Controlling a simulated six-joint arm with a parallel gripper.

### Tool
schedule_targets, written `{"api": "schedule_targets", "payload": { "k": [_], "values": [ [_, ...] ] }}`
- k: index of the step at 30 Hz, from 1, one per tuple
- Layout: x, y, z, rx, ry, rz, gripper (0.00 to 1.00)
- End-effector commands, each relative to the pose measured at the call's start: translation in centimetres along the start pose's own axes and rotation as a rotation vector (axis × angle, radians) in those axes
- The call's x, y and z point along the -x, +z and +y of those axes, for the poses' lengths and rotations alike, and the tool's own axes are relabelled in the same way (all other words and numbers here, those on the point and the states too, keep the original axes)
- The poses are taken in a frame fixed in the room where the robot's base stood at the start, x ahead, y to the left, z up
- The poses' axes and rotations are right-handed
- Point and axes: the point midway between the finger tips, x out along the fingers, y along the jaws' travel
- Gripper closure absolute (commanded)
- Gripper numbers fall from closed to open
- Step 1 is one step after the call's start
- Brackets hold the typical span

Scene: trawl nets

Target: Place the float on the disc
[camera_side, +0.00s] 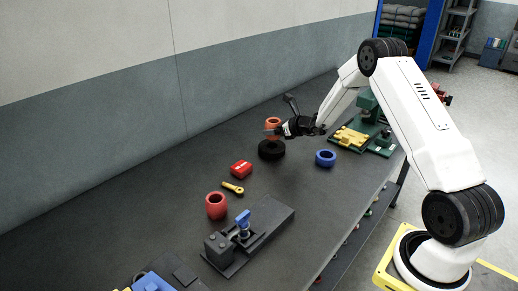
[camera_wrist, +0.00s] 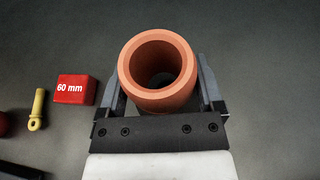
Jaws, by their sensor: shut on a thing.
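The float, an orange hollow cylinder (camera_wrist: 128,75), stands upright between the two jaws of my gripper (camera_wrist: 163,88) in the wrist view. My gripper is shut on its sides. In the side view the float (camera_side: 273,122) shows at the tip of my gripper (camera_side: 274,129), partly covered by the jaws. A black round disc (camera_side: 271,150) lies on the bench just below it in that picture. I cannot tell whether the float touches the disc. The disc is hidden behind the float in the wrist view.
A blue ring (camera_side: 325,158) lies right of the disc, near a green machine with a yellow part (camera_side: 350,136). A red block (camera_side: 241,169), a yellow pin (camera_side: 232,187), a red barrel (camera_side: 216,205) and a grey fixture (camera_side: 262,228) lie nearer. Bare bench lies left.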

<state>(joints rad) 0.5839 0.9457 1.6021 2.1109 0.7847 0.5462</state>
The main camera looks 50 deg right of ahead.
Motion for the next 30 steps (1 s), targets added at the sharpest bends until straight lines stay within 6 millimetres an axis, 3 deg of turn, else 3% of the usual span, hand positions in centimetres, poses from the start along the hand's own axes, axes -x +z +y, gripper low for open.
{"api": "schedule_targets", "payload": {
  "k": [8, 16, 30],
  "values": [
    [-0.8, -0.5, -0.2, 0.0, 0.0, 0.0, 0.72],
    [-1.7, -3.0, -0.2, -0.001, 0.001, 0.0, 0.72],
    [-1.9, -3.4, -0.2, 0.0, 0.0, -0.001, 0.72]
  ]
}}
